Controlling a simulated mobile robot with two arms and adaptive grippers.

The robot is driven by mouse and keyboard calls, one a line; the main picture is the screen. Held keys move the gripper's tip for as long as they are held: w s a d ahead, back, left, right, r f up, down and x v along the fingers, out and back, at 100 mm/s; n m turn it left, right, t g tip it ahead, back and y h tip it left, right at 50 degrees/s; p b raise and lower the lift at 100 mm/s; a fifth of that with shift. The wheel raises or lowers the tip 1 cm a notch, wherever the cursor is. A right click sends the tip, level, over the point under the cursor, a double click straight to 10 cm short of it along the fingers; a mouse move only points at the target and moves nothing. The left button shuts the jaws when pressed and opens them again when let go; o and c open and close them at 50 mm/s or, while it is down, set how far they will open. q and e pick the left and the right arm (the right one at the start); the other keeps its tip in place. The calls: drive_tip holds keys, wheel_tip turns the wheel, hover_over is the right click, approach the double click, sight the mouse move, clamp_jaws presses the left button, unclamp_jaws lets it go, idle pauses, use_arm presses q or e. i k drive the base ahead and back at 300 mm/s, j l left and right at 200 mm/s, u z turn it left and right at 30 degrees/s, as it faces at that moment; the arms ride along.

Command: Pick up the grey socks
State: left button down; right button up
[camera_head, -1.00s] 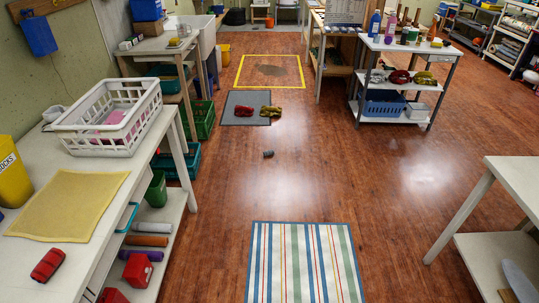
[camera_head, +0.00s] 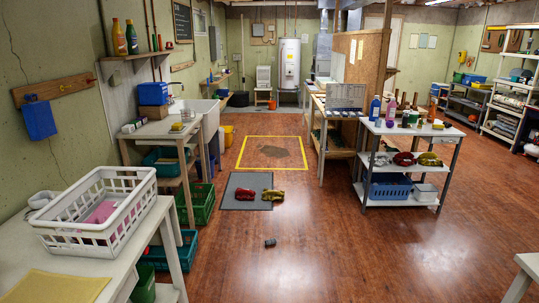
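A small dark grey bundle (camera_head: 270,243) lies on the wooden floor, just in front of a grey mat; it is too small to tell for sure that it is the grey socks. A pale grey item (camera_head: 44,199) sits behind the white basket on the left table, partly hidden. A red bundle (camera_head: 245,194) and an olive-yellow bundle (camera_head: 272,195) lie on the mat. Neither of my grippers is in view.
A white basket (camera_head: 97,212) with a pink item stands on the left white table (camera_head: 130,252). The grey mat (camera_head: 236,205) and a yellow floor outline (camera_head: 237,167) lie ahead. A white cart (camera_head: 408,200) stands right.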

sight(271, 241)
drive_tip(key=i, duration=2.25)
drive_tip(key=i+u, duration=0.1)
drive_tip(key=i, duration=0.4)
drive_tip(key=i+l+u, duration=0.15)
drive_tip(key=i, duration=0.3)
drive_tip(key=i+l+u, duration=0.1)
drive_tip(key=i, duration=0.4)
drive_tip(key=i+l+u, duration=0.15)
drive_tip(key=i, duration=0.35)
